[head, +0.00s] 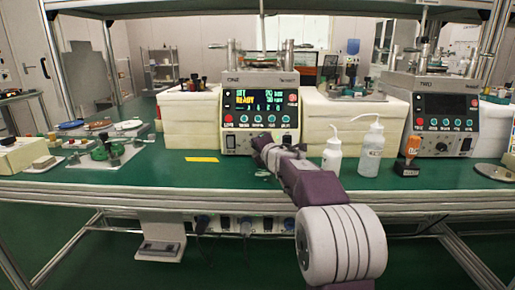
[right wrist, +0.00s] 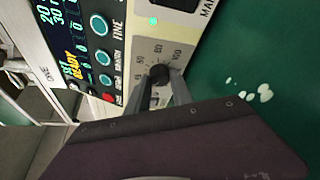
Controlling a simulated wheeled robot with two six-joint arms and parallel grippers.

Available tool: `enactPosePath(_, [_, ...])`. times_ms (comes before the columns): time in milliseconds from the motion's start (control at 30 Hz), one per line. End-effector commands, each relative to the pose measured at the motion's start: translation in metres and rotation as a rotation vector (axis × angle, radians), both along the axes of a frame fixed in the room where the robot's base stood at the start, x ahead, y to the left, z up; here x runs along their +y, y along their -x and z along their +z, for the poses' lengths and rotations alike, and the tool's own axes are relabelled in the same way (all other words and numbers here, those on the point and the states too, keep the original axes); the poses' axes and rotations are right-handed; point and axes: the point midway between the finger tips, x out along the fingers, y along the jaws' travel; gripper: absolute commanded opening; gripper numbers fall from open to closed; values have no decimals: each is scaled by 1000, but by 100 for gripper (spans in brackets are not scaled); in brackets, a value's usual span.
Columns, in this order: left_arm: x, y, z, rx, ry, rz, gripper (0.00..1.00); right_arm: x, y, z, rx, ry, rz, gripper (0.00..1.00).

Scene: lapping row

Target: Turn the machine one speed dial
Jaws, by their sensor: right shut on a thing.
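Machine one (head: 227,80), a light box marked ONE, stands at the middle of the bench with its display (head: 258,101) lit and reading READY. My right gripper (head: 262,143) is at the lower part of its front panel and hides the speed dial there in the head view. In the right wrist view the black speed dial (right wrist: 160,73) sits on a pale scale plate with printed numbers. The two fingers of my right gripper (right wrist: 166,84) are shut on the dial, one on each side. My left gripper is in neither view.
Machine two (head: 445,103) stands to the right with a dark display. White blocks (head: 189,118) flank machine one.

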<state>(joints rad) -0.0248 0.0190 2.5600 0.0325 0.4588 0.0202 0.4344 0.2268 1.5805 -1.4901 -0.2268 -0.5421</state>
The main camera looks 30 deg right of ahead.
Motion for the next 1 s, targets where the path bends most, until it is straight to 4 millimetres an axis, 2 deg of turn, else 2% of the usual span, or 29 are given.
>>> enactPosePath(33, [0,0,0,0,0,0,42,0,0,-2,3,-1,0,0])
enactPosePath(67, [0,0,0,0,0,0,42,0,0,-2,3,-1,0,33])
enactPosePath(100, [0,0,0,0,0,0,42,0,0,-2,3,-1,0,44])
enactPosePath(133, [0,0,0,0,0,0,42,0,0,-2,3,-1,0,48])
enactPosePath(433, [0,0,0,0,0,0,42,0,1,0,1,1,0,48])
enactPosePath(533, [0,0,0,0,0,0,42,1,8,2,1,1,-1,48])
enactPosePath(800, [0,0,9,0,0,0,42,12,61,16,1,1,-3,48])
enactPosePath(1000, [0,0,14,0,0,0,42,17,85,19,2,0,-2,48])
